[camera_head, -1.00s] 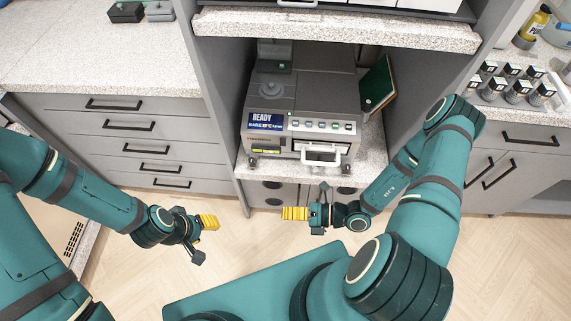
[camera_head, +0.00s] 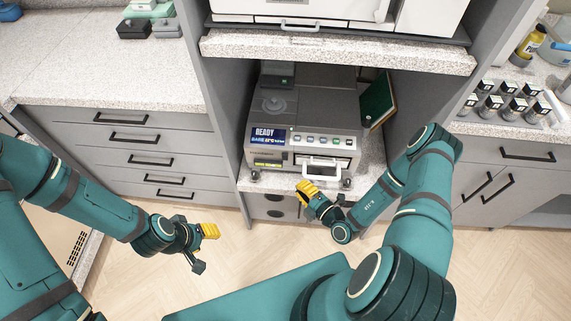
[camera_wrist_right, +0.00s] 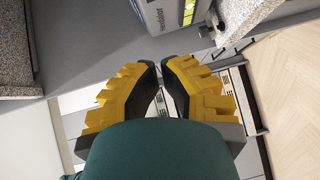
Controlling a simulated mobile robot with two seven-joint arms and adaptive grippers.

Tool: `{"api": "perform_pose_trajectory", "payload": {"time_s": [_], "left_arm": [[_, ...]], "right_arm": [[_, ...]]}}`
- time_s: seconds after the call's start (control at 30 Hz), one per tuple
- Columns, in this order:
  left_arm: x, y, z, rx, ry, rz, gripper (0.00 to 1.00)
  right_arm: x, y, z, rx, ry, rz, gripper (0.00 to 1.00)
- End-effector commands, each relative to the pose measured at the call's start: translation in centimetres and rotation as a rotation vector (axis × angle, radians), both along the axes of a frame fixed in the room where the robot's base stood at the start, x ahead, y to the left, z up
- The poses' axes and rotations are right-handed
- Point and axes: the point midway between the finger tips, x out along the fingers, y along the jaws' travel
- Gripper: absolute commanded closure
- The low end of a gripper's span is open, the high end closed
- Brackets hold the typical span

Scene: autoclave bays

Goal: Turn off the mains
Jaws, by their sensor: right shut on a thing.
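A grey benchtop machine (camera_head: 305,115) sits on a speckled shelf in the bay. Its blue display (camera_head: 268,136) reads READY, beside a row of small buttons (camera_head: 322,140) and above a white front handle (camera_head: 322,170). I cannot pick out a mains switch. My right gripper (camera_head: 307,190) is just in front of and below the machine's front edge, tilted up and left. In the right wrist view its yellow toothed fingers (camera_wrist_right: 160,75) are close together; what they hold cannot be made out. My left gripper (camera_head: 211,231) hangs over the floor, apart from everything; its opening is unclear.
A white appliance (camera_head: 345,12) stands on the upper shelf (camera_head: 335,50). A green binder (camera_head: 376,100) leans right of the machine. Drawers (camera_head: 150,150) are at left; small bottles (camera_head: 495,103) stand on the right counter. The floor in front is clear.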

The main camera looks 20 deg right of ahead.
Motion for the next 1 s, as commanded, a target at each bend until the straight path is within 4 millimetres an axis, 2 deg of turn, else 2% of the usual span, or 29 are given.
{"api": "perform_pose_trajectory", "payload": {"time_s": [0.17, 0.63, 0.8, 1.0], "left_arm": [[0.0, 0.0, -0.1, 0.000, 0.001, 0.000, 0.53], [-0.3, -0.1, -1.0, -0.002, 0.007, -0.006, 0.53], [-0.4, -0.1, -1.3, -0.002, 0.010, -0.008, 0.53], [-0.5, -0.1, -1.5, -0.002, 0.011, -0.009, 0.53]], "right_arm": [[1.2, 0.5, -0.1, -0.001, -0.003, 0.005, 1.00], [9.4, 3.4, -1.1, -0.002, -0.003, 0.004, 1.00], [11.6, 2.3, -1.5, -0.003, -0.003, 0.003, 1.00], [12.8, 1.6, -1.7, -0.002, -0.002, 0.002, 1.00]]}}
